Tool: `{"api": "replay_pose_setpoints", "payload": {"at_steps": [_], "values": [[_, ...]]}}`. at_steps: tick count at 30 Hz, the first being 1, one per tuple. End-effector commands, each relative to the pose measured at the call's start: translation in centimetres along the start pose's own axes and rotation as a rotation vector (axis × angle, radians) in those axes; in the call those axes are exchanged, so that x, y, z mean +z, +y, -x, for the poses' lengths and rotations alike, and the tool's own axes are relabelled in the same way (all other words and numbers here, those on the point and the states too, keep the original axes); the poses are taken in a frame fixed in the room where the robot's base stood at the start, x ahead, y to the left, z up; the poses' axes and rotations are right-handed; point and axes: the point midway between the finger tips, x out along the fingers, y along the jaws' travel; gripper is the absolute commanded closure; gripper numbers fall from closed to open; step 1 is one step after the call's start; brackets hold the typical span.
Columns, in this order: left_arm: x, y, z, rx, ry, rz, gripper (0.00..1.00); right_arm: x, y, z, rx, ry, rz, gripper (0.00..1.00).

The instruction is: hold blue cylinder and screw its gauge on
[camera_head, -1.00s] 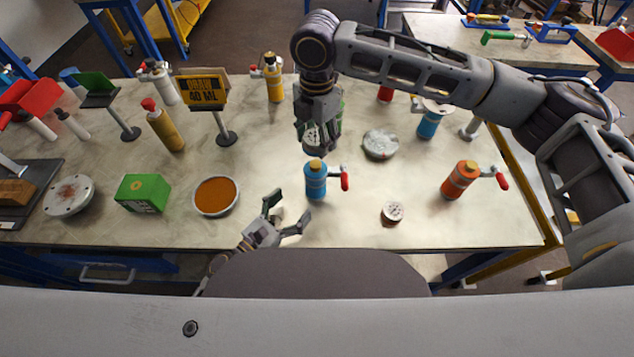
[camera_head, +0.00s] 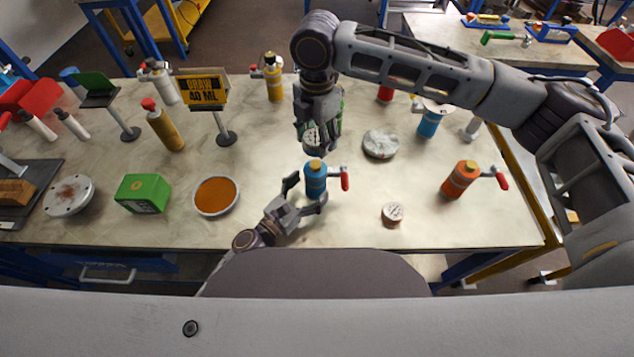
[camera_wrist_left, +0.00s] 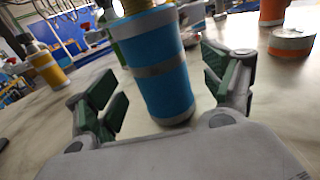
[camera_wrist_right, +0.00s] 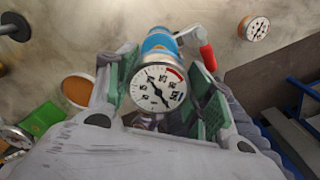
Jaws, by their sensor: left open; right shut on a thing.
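The blue cylinder (camera_head: 316,182) stands upright on the table, with a brass top and a red-handled valve (camera_head: 345,180) on its right. My left gripper (camera_head: 306,196) is open, with its fingers on either side of the cylinder. In the left wrist view the blue cylinder (camera_wrist_left: 160,75) stands between the green finger pads, with gaps visible. My right gripper (camera_head: 318,140) points down above and behind the cylinder, shut on a round white gauge (camera_wrist_right: 158,88). In the right wrist view the cylinder's top (camera_wrist_right: 158,42) shows beyond the gauge. The gauge is apart from the cylinder in the head view.
An orange cylinder (camera_head: 461,179) stands at the right. A second gauge (camera_head: 393,213) lies near the front edge. A grey flange disc (camera_head: 380,144) lies behind. A bowl of orange liquid (camera_head: 216,196) and a green box (camera_head: 143,193) are at the left.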

Motion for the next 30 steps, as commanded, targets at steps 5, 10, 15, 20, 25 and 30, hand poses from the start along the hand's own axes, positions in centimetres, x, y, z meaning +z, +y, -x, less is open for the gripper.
{"api": "replay_pose_setpoints", "payload": {"at_steps": [5,10,15,20,25,30], "values": [[0.0,0.0,-1.4,-0.001,-0.002,0.001,0.18,0.0,0.0,0.0,0.0,0.0,0.0,0.74],[0.0,0.0,-2.3,0.001,-0.001,0.001,0.18,0.0,0.0,0.0,0.0,0.0,0.0,0.74],[0.0,0.0,-2.7,0.0,-0.001,0.001,0.18,0.0,0.0,0.0,0.0,0.0,0.0,0.74],[0.0,0.0,-2.8,0.0,0.0,0.001,0.18,0.0,0.0,0.0,0.0,0.0,0.0,0.74],[0.0,0.0,-2.7,0.0,0.0,0.001,0.2,0.0,0.0,0.0,0.0,0.0,0.0,0.74],[0.0,0.0,-2.7,0.0,0.0,0.001,0.42,0.0,0.0,0.0,0.0,0.0,0.0,0.74]]}}
